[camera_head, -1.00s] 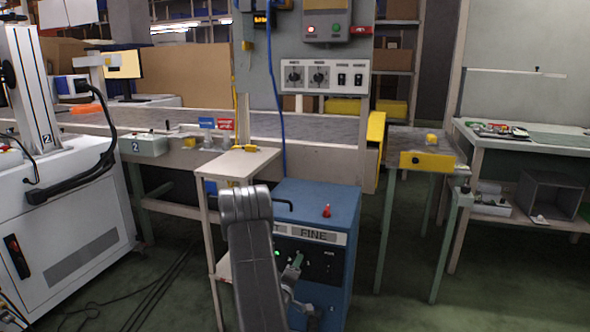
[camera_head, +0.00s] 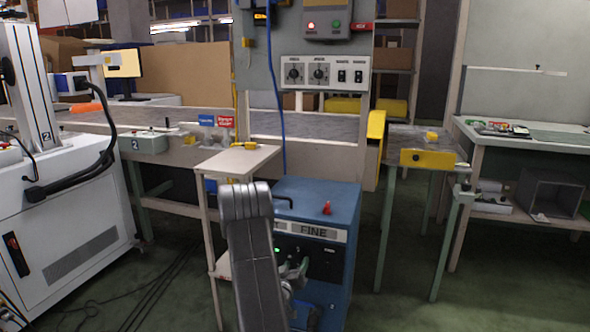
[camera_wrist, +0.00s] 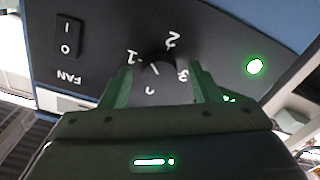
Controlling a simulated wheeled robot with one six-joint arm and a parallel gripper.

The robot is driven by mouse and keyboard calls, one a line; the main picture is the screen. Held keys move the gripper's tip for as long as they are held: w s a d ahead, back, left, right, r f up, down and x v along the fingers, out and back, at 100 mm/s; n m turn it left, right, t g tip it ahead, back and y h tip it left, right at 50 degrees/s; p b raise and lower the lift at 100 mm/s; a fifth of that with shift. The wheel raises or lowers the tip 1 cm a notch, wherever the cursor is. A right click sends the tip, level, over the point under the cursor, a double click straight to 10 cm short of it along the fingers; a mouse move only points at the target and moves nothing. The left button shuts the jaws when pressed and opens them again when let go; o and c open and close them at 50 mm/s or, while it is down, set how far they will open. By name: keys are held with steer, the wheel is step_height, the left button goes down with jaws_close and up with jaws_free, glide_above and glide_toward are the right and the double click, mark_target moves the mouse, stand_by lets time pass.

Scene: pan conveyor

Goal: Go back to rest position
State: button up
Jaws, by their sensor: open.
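My gripper (camera_wrist: 161,72) is open in the wrist view, with one green finger on each side of a dark dial (camera_wrist: 157,66). Upside-down numerals surround the dial on a black panel. Nothing is seen held. Whether the fingertips touch the panel cannot be told. In the head view my gripper (camera_head: 297,272) is small and partly hidden by my grey arm, in front of the blue cabinet (camera_head: 330,200) marked FINE. A lit green lamp (camera_wrist: 255,66) and a FAN switch (camera_wrist: 68,37) flank the dial in the wrist view.
A small beige stand (camera_head: 235,160) is close to the left of my arm. A red knob (camera_head: 327,208) rises from the cabinet top. The conveyor (camera_head: 310,127) runs behind. A white machine (camera_head: 60,220) stands at left.

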steer(key=shift+m, duration=2.1)
steer(key=shift+f, duration=0.1)
